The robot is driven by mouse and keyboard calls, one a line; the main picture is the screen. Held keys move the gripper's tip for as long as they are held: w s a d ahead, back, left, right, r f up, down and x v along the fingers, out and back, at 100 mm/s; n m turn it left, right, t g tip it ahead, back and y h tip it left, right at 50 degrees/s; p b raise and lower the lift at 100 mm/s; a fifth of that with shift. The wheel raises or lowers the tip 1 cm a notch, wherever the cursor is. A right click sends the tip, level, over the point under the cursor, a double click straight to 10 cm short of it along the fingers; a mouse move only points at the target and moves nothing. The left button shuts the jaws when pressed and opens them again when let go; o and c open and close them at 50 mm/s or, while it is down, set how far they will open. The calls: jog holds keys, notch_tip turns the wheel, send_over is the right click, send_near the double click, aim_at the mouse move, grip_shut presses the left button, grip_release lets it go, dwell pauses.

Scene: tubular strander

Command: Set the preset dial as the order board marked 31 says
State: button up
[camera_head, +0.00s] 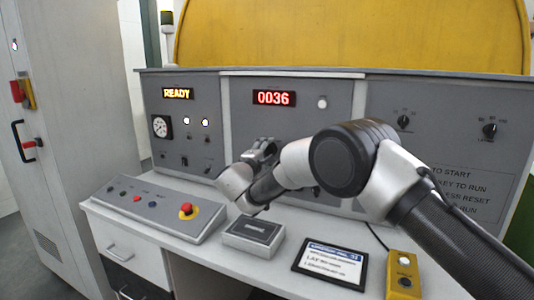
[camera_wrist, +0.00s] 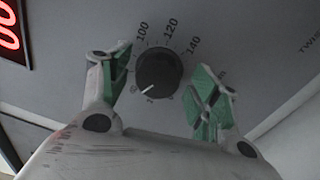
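The preset dial (camera_wrist: 158,72) is a round black knob on the grey panel in the wrist view. Its scale shows 100, 120 and 140 above it; the lower marks are small or partly hidden. Its white pointer line points to the lower left. My gripper (camera_wrist: 161,78) is open, with a green-padded finger on each side of the dial and a gap on both sides. In the head view my gripper (camera_head: 263,150) is at the middle panel. The order board (camera_head: 330,262) marked 31 lies on the desk; its lines are too small to read surely.
The displays read READY (camera_head: 178,93) and 0036 (camera_head: 273,98). A sloped button box with a red emergency button (camera_head: 187,210), a grey box with a dark top (camera_head: 253,234) and a yellow pendant (camera_head: 404,272) are on the desk. Two selector knobs (camera_head: 404,122) (camera_head: 489,130) are on the right panel.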

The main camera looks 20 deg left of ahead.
jog(key=s, duration=1.2)
jog(key=shift+a+f, duration=0.35)
jog(key=shift+a, duration=0.05)
